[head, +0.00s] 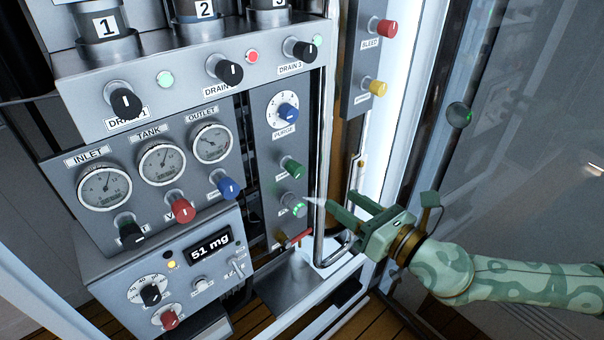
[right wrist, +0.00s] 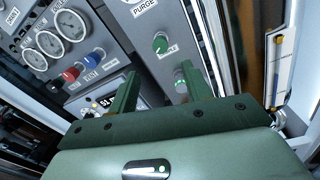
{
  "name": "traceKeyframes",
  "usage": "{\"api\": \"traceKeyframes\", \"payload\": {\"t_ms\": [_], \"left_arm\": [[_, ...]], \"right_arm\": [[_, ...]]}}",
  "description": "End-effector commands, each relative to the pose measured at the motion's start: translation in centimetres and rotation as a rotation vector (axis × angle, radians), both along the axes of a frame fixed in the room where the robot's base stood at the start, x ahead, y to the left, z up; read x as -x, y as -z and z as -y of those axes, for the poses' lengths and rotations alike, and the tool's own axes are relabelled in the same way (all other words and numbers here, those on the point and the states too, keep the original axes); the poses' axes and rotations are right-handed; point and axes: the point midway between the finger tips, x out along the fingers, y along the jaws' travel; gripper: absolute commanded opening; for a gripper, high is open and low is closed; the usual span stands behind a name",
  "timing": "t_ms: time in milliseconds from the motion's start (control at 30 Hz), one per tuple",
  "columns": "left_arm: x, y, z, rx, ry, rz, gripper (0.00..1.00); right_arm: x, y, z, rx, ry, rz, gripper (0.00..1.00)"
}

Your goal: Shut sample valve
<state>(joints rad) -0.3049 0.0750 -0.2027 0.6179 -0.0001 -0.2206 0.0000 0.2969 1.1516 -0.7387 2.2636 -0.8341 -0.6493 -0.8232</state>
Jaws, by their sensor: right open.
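A green knob (head: 292,168) sits on the narrow grey panel below the purge dial. It also shows in the right wrist view (right wrist: 160,43), with a label under it that seems to read SAMPLE. My right gripper (head: 337,200) is right of this panel, a little lower than the green knob, with its fingers pointing left towards the panel. In the right wrist view (right wrist: 158,88) its two fingers stand apart with nothing held between them. The green knob appears beyond the fingertips, apart from them. My left gripper is not in view.
A grey knob with a green glow (head: 298,207) sits below the green knob, close to my fingertips. A red handle (head: 300,238) is lower. A vertical metal rail (head: 325,130) edges the panel on the right. Gauges and black, red and blue knobs (head: 228,187) fill the left.

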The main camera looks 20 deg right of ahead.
Motion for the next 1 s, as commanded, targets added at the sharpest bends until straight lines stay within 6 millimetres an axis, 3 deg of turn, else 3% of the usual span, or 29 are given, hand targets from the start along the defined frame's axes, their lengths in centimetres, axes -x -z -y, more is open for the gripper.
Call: {"api": "traceKeyframes", "payload": {"t_ms": [300, 500, 700, 967, 1000], "left_arm": [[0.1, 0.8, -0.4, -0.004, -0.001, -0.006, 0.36], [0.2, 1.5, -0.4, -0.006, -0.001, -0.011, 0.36], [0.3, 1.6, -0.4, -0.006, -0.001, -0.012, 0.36], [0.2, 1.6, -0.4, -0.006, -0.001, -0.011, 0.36], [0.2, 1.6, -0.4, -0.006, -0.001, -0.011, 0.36]], "right_arm": [[-7.1, 0.1, -3.0, -0.004, -0.001, 0.001, 0.49], [-10.4, 0.2, -4.4, -0.003, 0.0, -0.002, 0.49], [-11.6, 0.1, -4.9, -0.003, -0.001, -0.004, 0.49], [-11.6, 0.1, -4.9, -0.002, -0.001, -0.003, 0.49], [-11.6, 0.1, -4.9, -0.002, -0.001, -0.003, 0.38]]}}
